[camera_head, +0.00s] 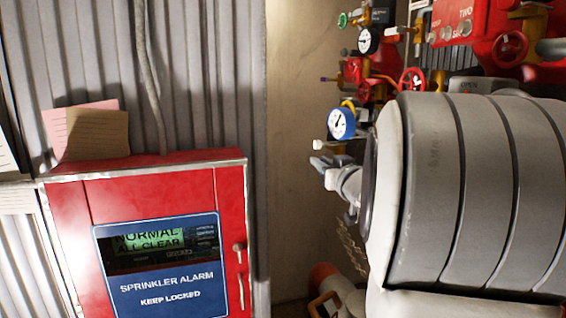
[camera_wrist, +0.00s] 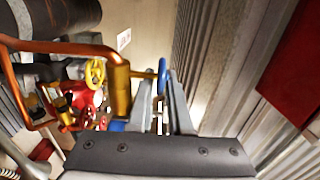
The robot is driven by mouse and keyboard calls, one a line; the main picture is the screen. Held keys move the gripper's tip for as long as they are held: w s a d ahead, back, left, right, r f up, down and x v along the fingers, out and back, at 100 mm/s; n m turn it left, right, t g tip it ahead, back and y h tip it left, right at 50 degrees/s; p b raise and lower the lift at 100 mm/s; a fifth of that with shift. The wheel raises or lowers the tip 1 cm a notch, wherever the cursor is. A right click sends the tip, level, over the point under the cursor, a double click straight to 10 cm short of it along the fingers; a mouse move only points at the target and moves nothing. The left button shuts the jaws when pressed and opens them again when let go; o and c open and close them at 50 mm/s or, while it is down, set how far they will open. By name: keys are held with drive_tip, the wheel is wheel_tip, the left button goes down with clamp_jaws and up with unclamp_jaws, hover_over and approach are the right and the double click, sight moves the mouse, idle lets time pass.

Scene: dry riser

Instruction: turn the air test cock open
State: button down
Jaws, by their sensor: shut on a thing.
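My gripper (camera_head: 326,168) reaches in from the right in the head view, its pale fingers just below a blue-rimmed gauge (camera_head: 341,123). In the wrist view the two grey fingers of my gripper (camera_wrist: 162,92) stand close together, with a blue round part (camera_wrist: 162,76) seen edge-on at their tips. My gripper is shut on a small part there, apparently the air test cock. The fingers and the dim light mostly hide it, so its handle angle cannot be told. A brass pipe fitting (camera_wrist: 120,88) stands just left of the fingers in the wrist view.
Red valve wheels (camera_head: 412,80) and a second gauge (camera_head: 368,40) crowd above my gripper. A yellow wheel (camera_wrist: 95,72) and copper pipe (camera_wrist: 60,47) are left in the wrist view. The red sprinkler alarm cabinet (camera_head: 145,240) stands left. A corrugated wall (camera_wrist: 215,60) runs close on the right.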

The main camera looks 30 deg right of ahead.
drive_tip(key=shift+r+g+p, duration=0.3)
drive_tip(key=shift+p, duration=0.8)
drive_tip(key=p, duration=0.4)
drive_tip(key=shift+w+r+g+y, duration=0.1)
drive_tip(key=shift+r+g+y, duration=0.1)
drive_tip(key=shift+g+y, duration=0.2)
drive_tip(key=g+p, duration=0.2)
drive_tip(key=p, duration=0.5)
drive_tip(key=shift+w+f, duration=0.1)
drive_tip(key=shift+f, duration=0.05)
drive_tip(key=shift+f+g+y+p, duration=0.25)
drive_tip(key=shift+g+y+p, duration=0.15)
drive_tip(key=shift+g+p, duration=0.55)
drive_tip(key=shift+w+g, duration=0.1)
drive_tip(key=shift+g, duration=0.15)
drive_tip(key=shift+f+g, duration=0.2)
drive_tip(key=shift+g, duration=0.5)
drive_tip(key=c, duration=1.1)
unclamp_jaws()
drive_tip(key=shift+d, duration=0.1)
